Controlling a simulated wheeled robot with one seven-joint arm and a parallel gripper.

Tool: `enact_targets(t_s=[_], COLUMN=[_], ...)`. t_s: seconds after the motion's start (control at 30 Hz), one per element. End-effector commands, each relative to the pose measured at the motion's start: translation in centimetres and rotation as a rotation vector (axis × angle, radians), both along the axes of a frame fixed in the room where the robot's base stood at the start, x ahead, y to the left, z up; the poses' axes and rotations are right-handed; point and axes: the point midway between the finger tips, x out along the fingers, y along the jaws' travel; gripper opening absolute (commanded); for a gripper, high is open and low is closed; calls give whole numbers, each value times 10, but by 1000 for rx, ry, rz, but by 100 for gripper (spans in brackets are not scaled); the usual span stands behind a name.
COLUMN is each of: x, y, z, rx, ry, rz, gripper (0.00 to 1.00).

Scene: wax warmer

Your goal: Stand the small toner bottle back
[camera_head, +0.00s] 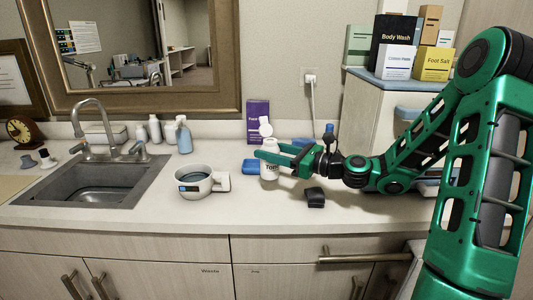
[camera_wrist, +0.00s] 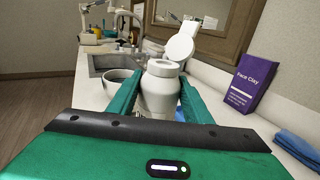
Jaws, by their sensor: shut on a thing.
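The small toner bottle (camera_head: 269,171) is white, with part of a dark label showing, and looks upright over the counter. In the wrist view, the bottle (camera_wrist: 160,91) is between the two green fingers, its round top facing up. My gripper (camera_head: 268,152) comes from the right and is shut on the bottle; it also shows in the wrist view (camera_wrist: 158,84). I cannot tell whether the bottle's base touches the counter. A white round piece (camera_wrist: 180,46) shows just behind the bottle; I cannot tell if it is joined to it.
A white wax warmer (camera_head: 194,184) stands left of the bottle, with the sink (camera_head: 85,184) farther left. A purple Face Clay box (camera_head: 258,112) stands behind. The front counter is mostly clear.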

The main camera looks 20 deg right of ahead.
Motion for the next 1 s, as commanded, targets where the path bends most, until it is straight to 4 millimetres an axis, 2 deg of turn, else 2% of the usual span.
enact_targets(t_s=[0.17,0.7,1.0], x=[0,0,-1], y=[0,0,0], z=[-5,-48,-57], rx=[1,2,0], ry=[0,1,0], rz=[0,1,0], gripper=[0,0,0])
